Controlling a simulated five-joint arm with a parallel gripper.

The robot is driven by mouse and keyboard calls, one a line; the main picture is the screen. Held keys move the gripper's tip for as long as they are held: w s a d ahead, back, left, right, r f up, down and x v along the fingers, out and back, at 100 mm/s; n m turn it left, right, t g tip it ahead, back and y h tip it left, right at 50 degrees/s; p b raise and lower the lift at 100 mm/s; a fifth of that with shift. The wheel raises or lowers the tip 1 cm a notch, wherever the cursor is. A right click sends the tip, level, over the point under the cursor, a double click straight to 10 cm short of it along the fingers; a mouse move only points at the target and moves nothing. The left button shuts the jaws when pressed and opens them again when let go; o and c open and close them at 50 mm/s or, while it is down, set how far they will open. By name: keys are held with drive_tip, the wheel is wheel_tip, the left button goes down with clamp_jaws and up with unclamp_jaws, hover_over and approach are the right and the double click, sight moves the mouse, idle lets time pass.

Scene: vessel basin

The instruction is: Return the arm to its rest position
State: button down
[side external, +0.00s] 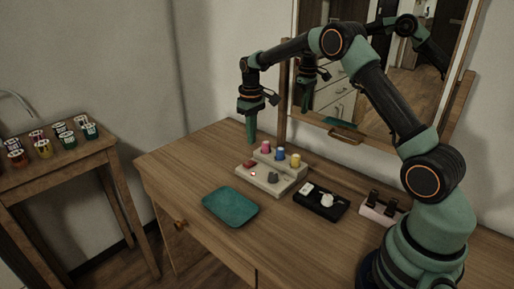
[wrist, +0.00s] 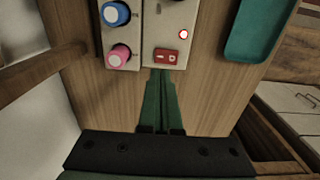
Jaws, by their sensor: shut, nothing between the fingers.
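My gripper (side external: 250,132) points down above the far left part of the wooden table, behind the beige panel box (side external: 271,180). In the wrist view my gripper (wrist: 161,74) shows its green fingers together, with nothing between them. Their tips appear at the edge of the panel box (wrist: 148,40), near its red switch (wrist: 166,56); I cannot tell whether they touch it. A small red light is lit on the box. My arm is raised and stretched across the table from its base at the right.
A teal tray (side external: 230,206) lies in front of the box. A black box (side external: 321,201) and a pale holder (side external: 381,208) stand to the right. A mirror (side external: 380,70) rises behind. A side table (side external: 50,165) at left carries several small jars.

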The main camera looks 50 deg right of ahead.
drive_tip(key=s+a+r+t, duration=0.1)
drive_tip(key=s+a+r, duration=0.35)
drive_tip(key=r, duration=0.25)
drive_tip(key=s+a+r+t, duration=0.2)
drive_tip(key=s+a+r, duration=0.1)
drive_tip(key=s+r, duration=0.3)
drive_tip(key=s+a+r+t, duration=0.1)
drive_tip(key=s+a, duration=0.3)
drive_tip(key=s, duration=0.8)
drive_tip(key=shift+s+a+r+t, duration=0.2)
drive_tip(key=shift+s+r+t, duration=0.2)
drive_tip(key=shift+t, duration=0.4)
